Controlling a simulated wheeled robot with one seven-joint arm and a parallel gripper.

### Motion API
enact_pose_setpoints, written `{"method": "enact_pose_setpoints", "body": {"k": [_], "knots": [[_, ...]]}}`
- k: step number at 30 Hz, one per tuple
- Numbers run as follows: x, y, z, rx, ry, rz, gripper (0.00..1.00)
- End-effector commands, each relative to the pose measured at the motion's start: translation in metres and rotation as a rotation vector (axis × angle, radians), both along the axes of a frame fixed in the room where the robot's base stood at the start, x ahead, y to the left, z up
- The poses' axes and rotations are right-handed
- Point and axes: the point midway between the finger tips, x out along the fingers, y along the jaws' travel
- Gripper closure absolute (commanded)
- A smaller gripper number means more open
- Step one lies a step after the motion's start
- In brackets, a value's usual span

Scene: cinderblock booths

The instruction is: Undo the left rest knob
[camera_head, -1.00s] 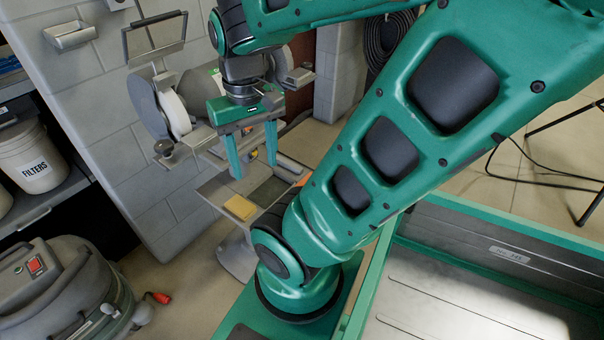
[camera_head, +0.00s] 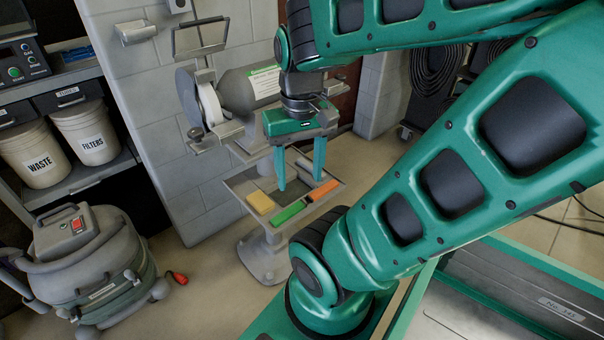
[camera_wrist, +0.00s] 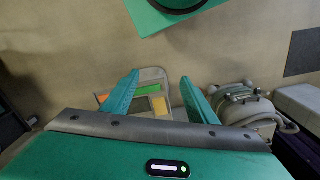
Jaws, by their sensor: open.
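The bench grinder (camera_head: 240,92) stands on a pedestal against the cinderblock wall, its pale left wheel (camera_head: 208,103) facing me. The left rest knob (camera_head: 195,133) is a small dark round knob beside the left tool rest (camera_head: 222,133), low in front of that wheel. My gripper (camera_head: 300,180) is open and empty, fingers pointing down, to the right of and lower in the picture than the knob. It hangs in front of the grinder's right side, which it partly hides. In the wrist view my gripper (camera_wrist: 160,85) is above the pedestal tray; the knob does not show.
The pedestal tray (camera_head: 238,183) holds a yellow block (camera_head: 261,202), a green bar (camera_head: 287,213) and an orange bar (camera_head: 323,190). A grey vacuum (camera_head: 90,265) stands on the floor at left. A clear shield (camera_head: 200,37) rises above the left wheel.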

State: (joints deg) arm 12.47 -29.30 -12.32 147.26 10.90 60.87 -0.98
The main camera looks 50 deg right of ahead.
Motion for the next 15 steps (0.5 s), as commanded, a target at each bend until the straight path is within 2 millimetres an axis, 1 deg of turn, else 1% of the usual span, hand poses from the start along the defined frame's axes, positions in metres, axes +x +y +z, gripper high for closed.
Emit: {"method": "enact_pose_setpoints", "body": {"k": [12, 14, 15], "knots": [[0.000, 0.000, 0.000, -0.001, -0.001, 0.001, 0.47], [0.005, -0.001, 0.002, -0.003, -0.007, 0.011, 0.47], [0.014, -0.002, 0.006, -0.010, -0.019, 0.027, 0.47]]}}
